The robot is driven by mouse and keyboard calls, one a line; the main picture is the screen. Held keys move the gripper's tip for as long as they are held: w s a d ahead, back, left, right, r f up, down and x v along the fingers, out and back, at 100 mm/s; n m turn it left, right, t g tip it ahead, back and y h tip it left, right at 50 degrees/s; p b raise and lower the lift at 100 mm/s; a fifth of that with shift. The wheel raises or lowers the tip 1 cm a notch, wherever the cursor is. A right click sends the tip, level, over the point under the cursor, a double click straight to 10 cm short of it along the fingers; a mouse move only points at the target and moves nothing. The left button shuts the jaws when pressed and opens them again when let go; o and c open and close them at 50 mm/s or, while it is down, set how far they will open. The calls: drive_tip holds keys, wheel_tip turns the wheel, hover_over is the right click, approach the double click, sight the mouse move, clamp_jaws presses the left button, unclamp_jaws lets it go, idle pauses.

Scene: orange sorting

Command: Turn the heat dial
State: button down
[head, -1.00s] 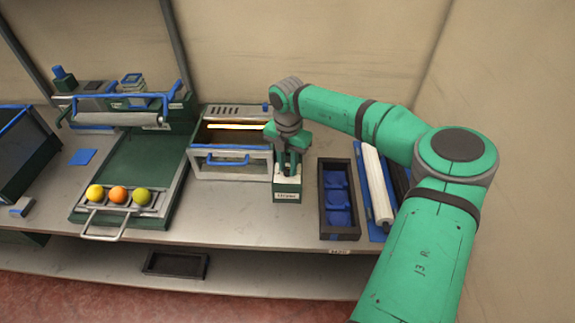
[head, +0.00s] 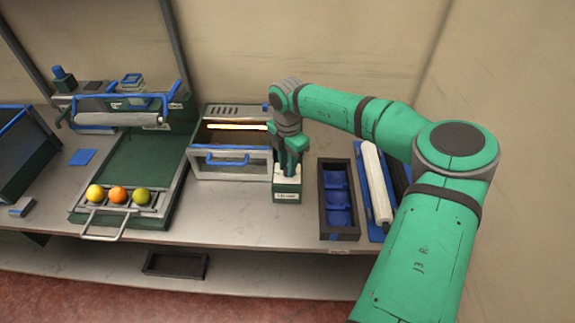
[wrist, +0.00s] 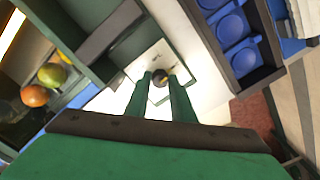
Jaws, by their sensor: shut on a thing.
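The heat dial (wrist: 160,77) is a small dark round knob with a yellowish mark beside it, on the white top of a small green box (head: 287,196). The box stands at the right front corner of the heater (head: 205,171). My gripper (head: 288,166) points straight down over the box. In the wrist view my gripper (wrist: 164,80) has one finger on each side of the knob, shut on it. The fingers and wrist hide the dial in the head view.
A black tray with blue cups (head: 322,205) stands close on the right, beside a white roller (head: 376,185). The heater has a blue handle (head: 228,161) and a glowing bar (head: 236,127). Yellow, orange and green fruits (head: 118,194) sit on a rack at left.

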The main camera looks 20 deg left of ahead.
drive_tip(key=shift+s, duration=0.1)
drive_tip(key=c, duration=1.5)
unclamp_jaws()
wheel_tip(320, 180, up, 11)
drive_tip(key=shift+f, duration=0.15)
drive_tip(key=shift+a, duration=0.1)
